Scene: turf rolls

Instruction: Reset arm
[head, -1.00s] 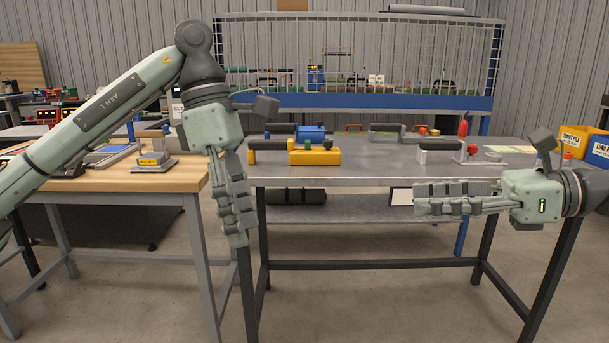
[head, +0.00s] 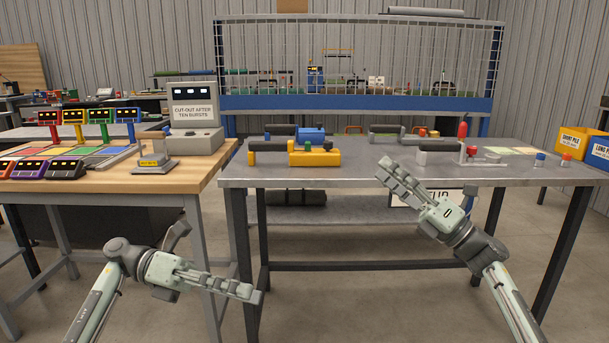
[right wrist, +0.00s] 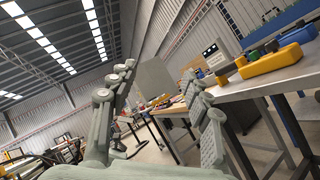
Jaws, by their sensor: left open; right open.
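My left gripper (head: 257,296) is low in front of the tables in the head view, below the wooden bench, its fingers pointing right. It is open and I see nothing in it. My right gripper (head: 383,170) is at the front edge of the grey table in the head view, its fingers pointing up and left. In the right wrist view its two fingers (right wrist: 165,95) stand wide apart with nothing between them.
The wooden bench (head: 150,184) holds a cut-out display box (head: 193,115) and coloured pads. Yellow and blue bins stand at the right. Floor in front is clear.

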